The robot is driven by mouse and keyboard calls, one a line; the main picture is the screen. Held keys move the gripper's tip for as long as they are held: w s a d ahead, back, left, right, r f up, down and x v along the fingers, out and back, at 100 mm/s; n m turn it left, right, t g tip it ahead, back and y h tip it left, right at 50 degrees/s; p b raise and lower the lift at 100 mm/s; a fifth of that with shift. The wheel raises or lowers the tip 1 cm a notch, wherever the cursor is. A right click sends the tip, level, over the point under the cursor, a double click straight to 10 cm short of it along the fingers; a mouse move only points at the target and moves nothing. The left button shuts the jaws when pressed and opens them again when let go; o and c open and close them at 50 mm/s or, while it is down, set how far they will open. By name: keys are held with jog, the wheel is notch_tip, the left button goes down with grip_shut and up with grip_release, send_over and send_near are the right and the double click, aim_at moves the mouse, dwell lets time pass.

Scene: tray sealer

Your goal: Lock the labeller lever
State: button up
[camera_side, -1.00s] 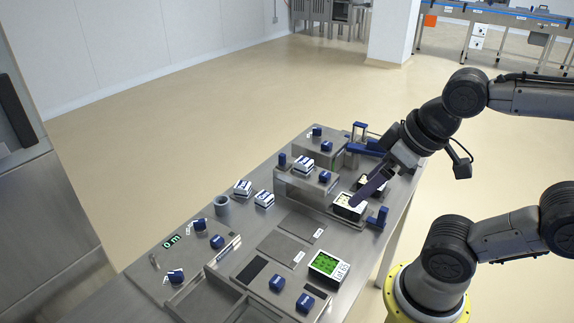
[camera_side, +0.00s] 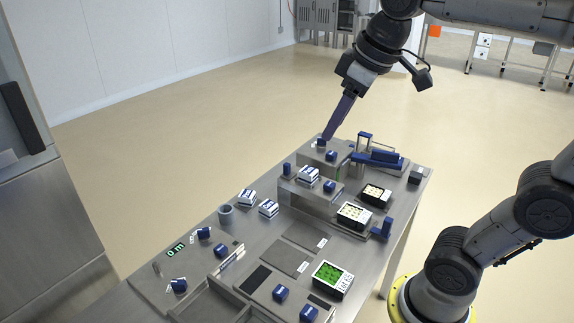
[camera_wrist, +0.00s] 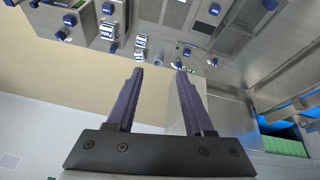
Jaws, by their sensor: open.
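My gripper (camera_side: 325,138) points down at the far end of the bench, with its purple fingers close to a blue knob-like handle (camera_side: 321,143) on a steel block (camera_side: 318,157). Contact cannot be told. In the wrist view the two fingers (camera_wrist: 158,72) are spread with nothing between them. A second blue handle (camera_side: 331,156) sits on the block's near face. Beside the block is a blue arm-like fixture (camera_side: 376,157) with a post. I cannot tell for certain which of these blue parts is the labeller lever. Handles also show at the top of the wrist view (camera_wrist: 109,31).
Two trays of pale items (camera_side: 376,205) (camera_side: 354,226) and a green-filled tray (camera_side: 333,292) lie along the bench's right side.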

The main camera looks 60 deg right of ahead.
jog(key=w+d+r, duration=0.1)
jog(key=w+d, duration=0.2)
jog(key=w, duration=0.4)
jog(key=m+g, duration=0.2)
jog(key=g, duration=0.3)
send_over(287, 163)
notch_tip(287, 163, down, 15)
notch_tip(287, 163, down, 13)
jog(key=shift+s+a, duration=0.1)
jog(key=shift+a, duration=0.05)
jog(key=shift+c, duration=0.3)
grip_shut()
jog(key=shift+r, duration=0.1)
